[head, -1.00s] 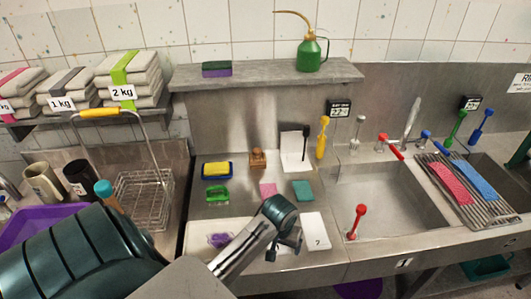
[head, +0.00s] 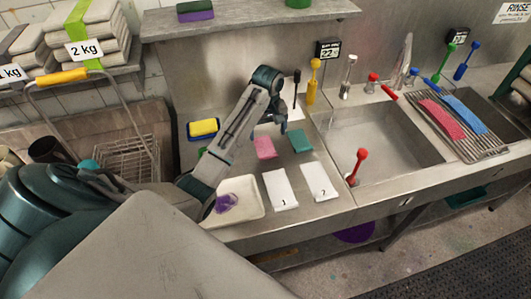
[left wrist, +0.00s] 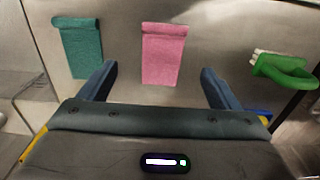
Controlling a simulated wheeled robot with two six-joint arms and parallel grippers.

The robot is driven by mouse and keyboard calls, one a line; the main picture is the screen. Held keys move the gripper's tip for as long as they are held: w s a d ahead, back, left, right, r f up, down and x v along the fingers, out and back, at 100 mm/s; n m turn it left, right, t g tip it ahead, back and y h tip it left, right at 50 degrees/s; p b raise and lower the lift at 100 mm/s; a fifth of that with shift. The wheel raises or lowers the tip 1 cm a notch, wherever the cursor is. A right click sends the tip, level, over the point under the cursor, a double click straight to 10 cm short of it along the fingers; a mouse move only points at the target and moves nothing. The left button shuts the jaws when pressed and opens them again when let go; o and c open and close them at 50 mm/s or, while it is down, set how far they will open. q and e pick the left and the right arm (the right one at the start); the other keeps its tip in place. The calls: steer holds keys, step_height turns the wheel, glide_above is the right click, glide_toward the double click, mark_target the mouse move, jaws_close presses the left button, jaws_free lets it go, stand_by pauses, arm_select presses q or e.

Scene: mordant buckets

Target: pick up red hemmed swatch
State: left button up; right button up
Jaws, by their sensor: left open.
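A pinkish-red swatch (head: 264,148) with a folded band along one edge lies flat on the steel counter. It also shows in the left wrist view (left wrist: 163,58), in the middle. A teal swatch (head: 301,141) with a similar band lies beside it; it shows at left in the left wrist view (left wrist: 82,48). My left gripper (head: 279,118) is open and empty above the counter near the pinkish-red swatch. In the left wrist view its two fingers (left wrist: 159,68) stand apart, either side of that swatch in the picture. My right gripper is not in view.
A yellow-and-blue sponge (head: 203,129) and a green-handled brush (left wrist: 284,68) lie near. A white tray (head: 250,190) holds a purple cloth. Number cards (head: 281,190) lie at the counter's front. A sink (head: 380,140) and a rack (head: 470,145) with pink and blue strips stand right.

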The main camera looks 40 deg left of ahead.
arm_select(q)
steer(key=p, duration=0.3)
glide_above(266, 150)
step_height(266, 150, down, 5)
steer(key=shift+s+r, duration=0.1)
steer(key=shift+s, duration=0.05)
step_height(266, 150, down, 2)
steer(key=shift+f+p, duration=0.2)
steer(key=shift+p, duration=0.1)
steer(key=shift+f, duration=0.25)
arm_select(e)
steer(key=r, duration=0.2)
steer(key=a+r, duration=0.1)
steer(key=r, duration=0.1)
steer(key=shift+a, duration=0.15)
arm_select(q)
steer(key=c, duration=1.1)
